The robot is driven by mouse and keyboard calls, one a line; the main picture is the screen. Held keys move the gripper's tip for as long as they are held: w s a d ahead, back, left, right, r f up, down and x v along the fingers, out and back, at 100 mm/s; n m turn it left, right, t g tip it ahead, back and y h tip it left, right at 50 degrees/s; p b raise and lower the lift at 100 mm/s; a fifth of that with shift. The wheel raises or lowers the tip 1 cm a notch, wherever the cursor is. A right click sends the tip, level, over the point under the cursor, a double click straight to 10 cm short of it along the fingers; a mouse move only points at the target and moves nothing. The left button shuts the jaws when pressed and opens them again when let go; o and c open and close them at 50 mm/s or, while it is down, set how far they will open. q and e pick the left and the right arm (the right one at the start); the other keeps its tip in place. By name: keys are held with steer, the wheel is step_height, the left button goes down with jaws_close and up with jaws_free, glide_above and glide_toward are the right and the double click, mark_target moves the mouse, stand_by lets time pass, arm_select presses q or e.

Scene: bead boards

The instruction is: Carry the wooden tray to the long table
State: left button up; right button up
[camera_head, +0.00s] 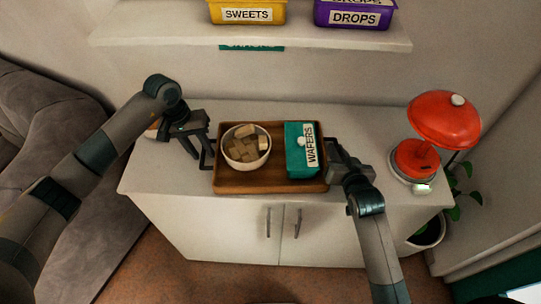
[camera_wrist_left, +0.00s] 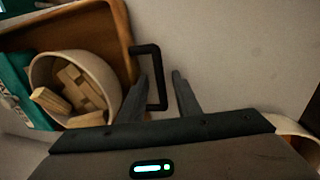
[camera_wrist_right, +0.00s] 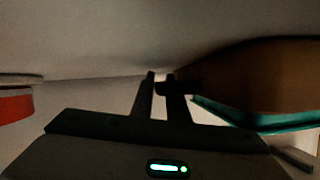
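The wooden tray (camera_head: 265,187) lies on top of the white cabinet. It carries a white bowl (camera_head: 230,154) of wooden blocks and a teal box (camera_head: 297,165) labelled WAFERS. My left gripper (camera_head: 200,152) is at the tray's left end. In the left wrist view its fingers (camera_wrist_left: 162,82) are apart, with the outer bar of the black left handle (camera_wrist_left: 159,72) between or just beyond their tips. My right gripper (camera_head: 332,150) is at the tray's right end. In the right wrist view its fingers (camera_wrist_right: 159,84) are close together on the dark right handle (camera_wrist_right: 184,87).
The white cabinet (camera_head: 160,178) has two doors below. A red lamp (camera_head: 445,120) stands at its right end, near my right arm. A shelf (camera_head: 300,35) above holds a yellow SWEETS bin (camera_head: 247,12) and a purple DROPS bin (camera_head: 352,14). A grey sofa (camera_head: 45,130) is at the left.

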arm_select(q)
jaws_close()
arm_select(e)
jaws_close()
arm_select(q)
steer(key=shift+r, duration=0.15)
arm_select(e)
steer(key=shift+r, duration=0.15)
arm_select(q)
steer(key=shift+w+r, duration=0.1)
arm_select(e)
steer(key=shift+w+r, duration=0.1)
